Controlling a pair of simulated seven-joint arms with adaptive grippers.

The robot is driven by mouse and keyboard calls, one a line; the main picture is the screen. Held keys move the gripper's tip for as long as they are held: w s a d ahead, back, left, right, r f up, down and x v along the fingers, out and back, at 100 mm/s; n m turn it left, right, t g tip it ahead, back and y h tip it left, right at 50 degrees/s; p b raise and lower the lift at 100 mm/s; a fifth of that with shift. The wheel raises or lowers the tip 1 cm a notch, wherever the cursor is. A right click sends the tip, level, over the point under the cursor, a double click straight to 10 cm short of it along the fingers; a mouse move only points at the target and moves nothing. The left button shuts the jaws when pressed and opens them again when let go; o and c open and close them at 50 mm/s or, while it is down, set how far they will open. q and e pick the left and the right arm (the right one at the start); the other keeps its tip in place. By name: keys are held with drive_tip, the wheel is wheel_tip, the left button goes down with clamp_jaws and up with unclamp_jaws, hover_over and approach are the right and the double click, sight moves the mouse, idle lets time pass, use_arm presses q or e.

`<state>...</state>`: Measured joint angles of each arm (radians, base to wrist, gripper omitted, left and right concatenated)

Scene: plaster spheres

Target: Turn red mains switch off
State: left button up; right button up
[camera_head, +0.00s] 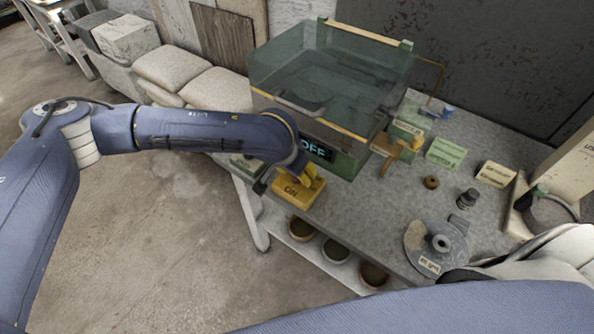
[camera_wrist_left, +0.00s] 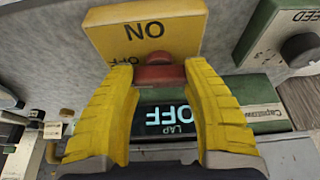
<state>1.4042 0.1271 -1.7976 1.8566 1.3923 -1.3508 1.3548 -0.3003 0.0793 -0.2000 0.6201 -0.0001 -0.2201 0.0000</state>
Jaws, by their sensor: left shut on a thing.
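The yellow switch box (camera_head: 290,194) stands at the near-left corner of the bench, its ON label facing up. It also shows in the wrist view (camera_wrist_left: 115,40), where an OFF label is partly covered. The red switch (camera_wrist_left: 158,76) sits on the box between the yellow fingers of my left gripper (camera_wrist_left: 160,70). The fingers are shut on it from both sides. In the head view my left gripper (camera_head: 308,178) is over the box and hides the switch. My right arm crosses the bottom right, but its gripper is out of view.
A green machine with a clear hood (camera_head: 330,75) stands just behind the box. Its lit display (camera_wrist_left: 170,117) reads LAP OFF. A dial (camera_wrist_left: 298,50) is beside it. A grey round tool (camera_head: 437,245) lies at the right. Several pots (camera_head: 335,251) stand below the front edge.

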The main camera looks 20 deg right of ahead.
use_arm(q)
drive_tip(key=shift+d, duration=0.1)
drive_tip(key=o, duration=1.2)
drive_tip(key=shift+o, duration=0.2)
drive_tip(key=v, duration=1.2)
